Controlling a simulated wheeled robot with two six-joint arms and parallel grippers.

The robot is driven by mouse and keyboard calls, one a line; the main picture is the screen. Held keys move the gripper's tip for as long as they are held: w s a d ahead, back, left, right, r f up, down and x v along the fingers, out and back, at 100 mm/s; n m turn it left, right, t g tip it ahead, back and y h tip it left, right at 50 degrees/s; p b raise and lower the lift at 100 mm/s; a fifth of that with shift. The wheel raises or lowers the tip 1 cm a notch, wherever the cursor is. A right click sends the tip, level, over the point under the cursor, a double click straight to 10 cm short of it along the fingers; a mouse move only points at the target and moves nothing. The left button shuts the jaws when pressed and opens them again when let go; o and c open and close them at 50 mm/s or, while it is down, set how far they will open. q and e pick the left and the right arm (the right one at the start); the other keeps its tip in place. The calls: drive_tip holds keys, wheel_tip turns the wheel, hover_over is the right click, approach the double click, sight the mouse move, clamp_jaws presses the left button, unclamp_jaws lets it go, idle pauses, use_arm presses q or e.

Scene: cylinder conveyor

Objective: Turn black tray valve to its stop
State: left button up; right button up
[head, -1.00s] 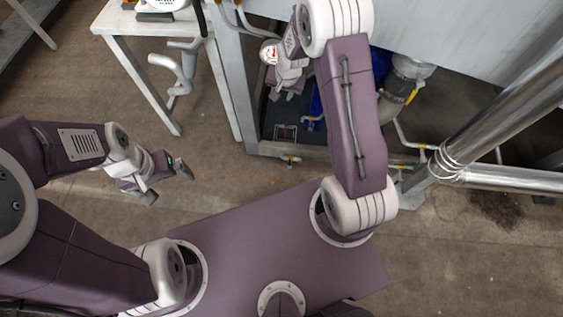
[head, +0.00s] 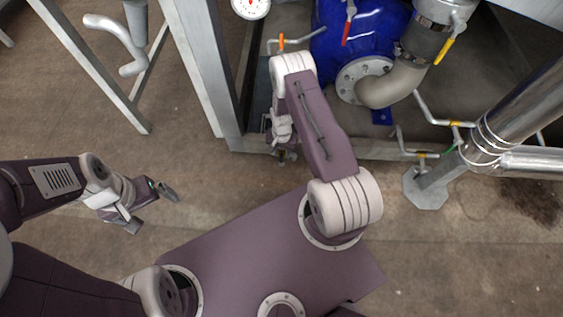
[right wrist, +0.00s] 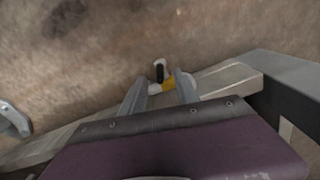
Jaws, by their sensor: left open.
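The black tray (head: 262,88) shows as a dark strip inside the metal frame, mostly covered by my right arm. Its valve (head: 283,157) sits low at the frame's front edge, small and partly hidden in the head view. My left gripper (head: 150,208) is open and empty above the floor, far from the valve.
An orange-handled valve (head: 281,42) and a gauge (head: 250,6) are at the back. A steel pipe (head: 520,110) stands right. The floor around my left gripper is clear.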

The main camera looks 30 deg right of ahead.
sight(282, 160)
wheel_tip(282, 160, down, 8)
drive_tip(key=b, duration=0.4)
drive_tip(key=shift+r+b, duration=0.15)
drive_tip(key=shift+b, duration=0.2)
drive_tip(key=shift+r, duration=0.1)
clamp_jaws()
idle(0.6)
